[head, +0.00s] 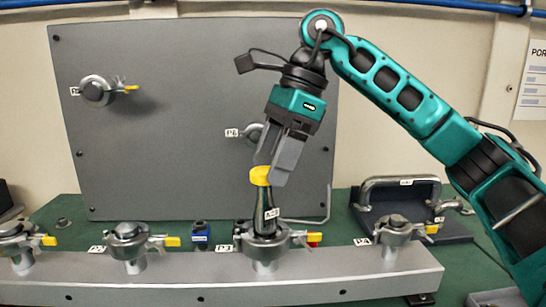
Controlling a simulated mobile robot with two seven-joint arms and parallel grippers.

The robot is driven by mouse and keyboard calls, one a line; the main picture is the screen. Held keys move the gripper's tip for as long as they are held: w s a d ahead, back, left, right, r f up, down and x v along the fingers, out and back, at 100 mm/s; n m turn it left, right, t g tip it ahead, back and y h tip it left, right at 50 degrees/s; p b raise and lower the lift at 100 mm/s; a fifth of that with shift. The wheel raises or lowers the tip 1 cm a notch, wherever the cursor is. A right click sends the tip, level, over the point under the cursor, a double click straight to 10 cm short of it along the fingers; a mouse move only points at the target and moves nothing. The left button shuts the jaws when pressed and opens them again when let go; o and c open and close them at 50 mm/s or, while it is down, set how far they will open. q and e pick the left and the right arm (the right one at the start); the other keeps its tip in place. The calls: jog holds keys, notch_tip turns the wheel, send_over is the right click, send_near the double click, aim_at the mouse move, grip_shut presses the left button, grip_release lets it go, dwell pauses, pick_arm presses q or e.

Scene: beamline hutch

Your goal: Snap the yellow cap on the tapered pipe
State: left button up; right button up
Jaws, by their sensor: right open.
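The yellow cap (260,176) sits at the top of the dark tapered pipe (264,212), which stands upright in a metal clamp fitting on the long grey rail. Whether the cap is fully seated cannot be told. My right gripper (273,172) reaches down from above, tilted, with its grey fingers open around or just beside the cap. The fingers partly cover the cap's top and right side. My left gripper is not in view.
The grey rail (360,283) carries several clamps with yellow-tipped levers, including one left of the pipe (128,240) and one right (394,230). A grey upright panel (180,150) with clamps stands behind. A dark plate with a metal handle (400,181) lies at right. A small blue block (201,233) sits behind the rail.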

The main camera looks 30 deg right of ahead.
jog(key=p+v, duration=0.4)
jog(key=v, duration=0.9)
jog(key=shift+f, duration=0.1)
